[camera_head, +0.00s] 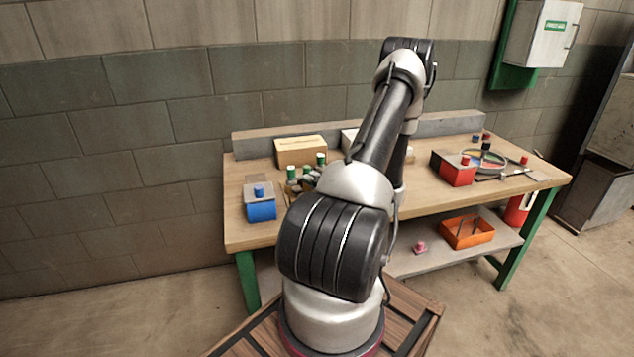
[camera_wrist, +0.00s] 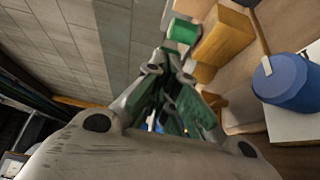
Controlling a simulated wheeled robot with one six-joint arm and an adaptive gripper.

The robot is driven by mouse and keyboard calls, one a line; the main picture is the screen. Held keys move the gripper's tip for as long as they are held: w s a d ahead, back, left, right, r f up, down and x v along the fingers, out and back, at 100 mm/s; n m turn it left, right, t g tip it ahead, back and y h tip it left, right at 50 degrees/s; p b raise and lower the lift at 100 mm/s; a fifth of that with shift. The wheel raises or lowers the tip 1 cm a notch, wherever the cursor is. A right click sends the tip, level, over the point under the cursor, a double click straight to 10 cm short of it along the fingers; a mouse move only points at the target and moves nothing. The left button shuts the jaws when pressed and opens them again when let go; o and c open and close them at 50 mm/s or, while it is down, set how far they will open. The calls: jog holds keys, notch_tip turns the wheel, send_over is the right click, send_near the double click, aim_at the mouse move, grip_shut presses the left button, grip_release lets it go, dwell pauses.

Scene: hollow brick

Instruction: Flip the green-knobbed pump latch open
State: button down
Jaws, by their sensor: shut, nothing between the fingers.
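My gripper (camera_wrist: 166,66) is shut and empty in the wrist view, its grey and green linkage filling the middle. A green knob (camera_wrist: 183,31) shows just beyond the fingertips; I cannot tell whether they touch it. In the head view, two green-topped pieces, one at the left (camera_head: 292,172) and one at the right (camera_head: 320,158), stand on the workbench beside dark grey parts, left of my arm. The gripper is hard to tell apart from these parts there. The latch body is mostly hidden, so its position cannot be told.
A tan box (camera_head: 300,151) stands behind the green-topped pieces. A blue block with a blue knob (camera_head: 259,210) is at the bench's left. A red box (camera_head: 454,169) and a coiled cable (camera_head: 487,160) are at the right. An orange bin (camera_head: 467,232) sits on the lower shelf.

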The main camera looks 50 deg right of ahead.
aim_at(309, 171)
jog(key=shift+w, duration=2.75)
jog(key=shift+s+d, duration=0.4)
jog(key=shift+d, duration=0.3)
jog(key=shift+s+d, duration=0.4)
jog(key=shift+d, duration=0.3)
